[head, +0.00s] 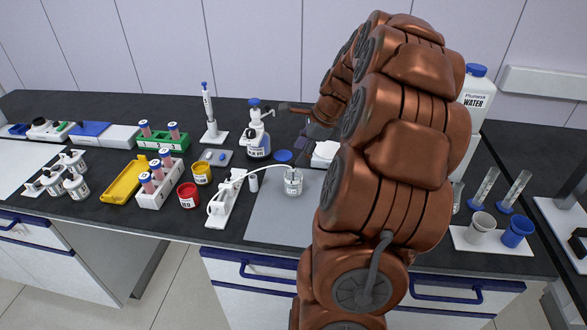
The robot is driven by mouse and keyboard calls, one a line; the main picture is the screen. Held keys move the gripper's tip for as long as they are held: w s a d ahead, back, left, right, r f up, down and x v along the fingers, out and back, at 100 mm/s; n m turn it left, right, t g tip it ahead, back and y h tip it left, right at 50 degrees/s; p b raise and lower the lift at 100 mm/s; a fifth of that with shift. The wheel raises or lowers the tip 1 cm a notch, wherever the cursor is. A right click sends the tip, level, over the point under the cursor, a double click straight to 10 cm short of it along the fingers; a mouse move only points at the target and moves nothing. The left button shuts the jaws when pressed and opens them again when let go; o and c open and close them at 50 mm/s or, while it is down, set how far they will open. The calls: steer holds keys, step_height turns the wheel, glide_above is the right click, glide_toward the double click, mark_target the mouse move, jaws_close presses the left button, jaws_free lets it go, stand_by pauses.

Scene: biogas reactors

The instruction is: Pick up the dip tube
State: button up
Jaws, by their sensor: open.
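A thin white tube (262,167), which looks like the dip tube, arcs from a white stand (222,203) to a small clear jar (293,183) with a white label. Its far end goes down into the jar's top. My gripper (296,121) is beyond and above the jar, near the white pump-top bottle with the blue label (258,143). It is open and apart from the tube. My copper-coloured arm hides part of the gripper and the bench to the right of the jar.
A grey mat (270,220) lies under the jar. A red jar (188,195), a yellow jar (202,173) and a white tube rack (160,188) stand to the left. A water bottle (476,100), a beige cup (481,228) and a blue cup (517,232) stand to the right.

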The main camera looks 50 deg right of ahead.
steer(key=shift+a+p+x, duration=0.15)
steer(key=shift+p+x, duration=0.35)
steer(key=shift+x, duration=0.8)
steer(key=shift+a+p+x, duration=0.15)
steer(key=shift+p+x, duration=0.3)
steer(key=shift+x, duration=0.9)
steer(key=shift+s, duration=0.15)
jaws_close()
